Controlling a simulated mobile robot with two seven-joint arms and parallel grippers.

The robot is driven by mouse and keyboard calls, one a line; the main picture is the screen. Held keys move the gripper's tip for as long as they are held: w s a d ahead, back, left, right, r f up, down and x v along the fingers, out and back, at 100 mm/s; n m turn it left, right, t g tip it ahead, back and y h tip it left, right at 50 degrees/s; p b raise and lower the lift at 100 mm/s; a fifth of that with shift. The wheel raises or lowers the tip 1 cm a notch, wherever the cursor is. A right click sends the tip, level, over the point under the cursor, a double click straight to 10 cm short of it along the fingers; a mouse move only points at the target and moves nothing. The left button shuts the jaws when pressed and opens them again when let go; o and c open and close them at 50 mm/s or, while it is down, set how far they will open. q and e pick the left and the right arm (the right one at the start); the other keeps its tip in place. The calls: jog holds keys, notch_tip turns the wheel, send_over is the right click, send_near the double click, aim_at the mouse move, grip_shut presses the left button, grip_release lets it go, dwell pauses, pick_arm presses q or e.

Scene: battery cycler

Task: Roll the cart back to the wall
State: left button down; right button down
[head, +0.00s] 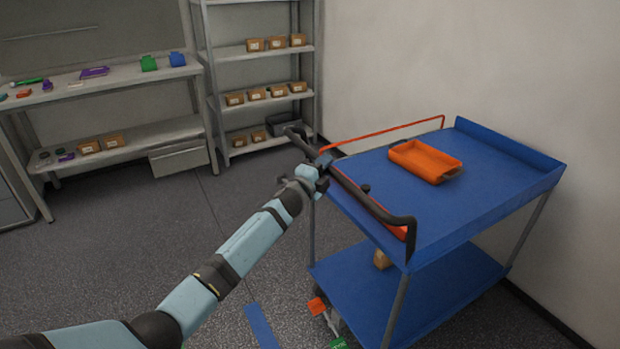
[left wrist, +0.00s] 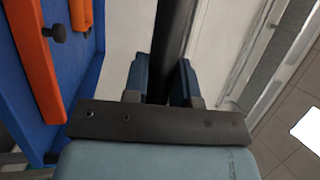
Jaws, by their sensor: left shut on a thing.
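The blue cart (head: 400,199) stands at the right in the head view, with two shelves and its far long side close to the wall (head: 450,60). Its dark handle bar (head: 378,208) runs along the near end. My left gripper (head: 318,170) is shut on this handle bar. In the left wrist view, the bar (left wrist: 174,45) passes between the two fingers of my left gripper (left wrist: 160,80). An orange tray (head: 425,161) sits on the cart's top shelf. My right gripper is in neither view.
A grey shelf rack (head: 262,99) with several boxes and a workbench (head: 110,78) stand at the back left. The floor (head: 150,230) left of the cart is mostly clear, with a blue strip (head: 261,326) near the front.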

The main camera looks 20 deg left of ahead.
pick_arm(q)
jog(key=shift+w+d, duration=0.4)
jog(key=shift+w, duration=0.05)
jog(key=shift+w+d+r+b, duration=0.15)
jog(key=shift+w+d+b, duration=0.2)
jog(key=shift+w, duration=0.05)
jog(key=c, duration=1.1)
grip_release()
jog(key=shift+c, duration=0.2)
jog(key=shift+o, duration=1.1)
jog(key=shift+w+d, duration=0.2)
jog(key=shift+s+a, duration=0.1)
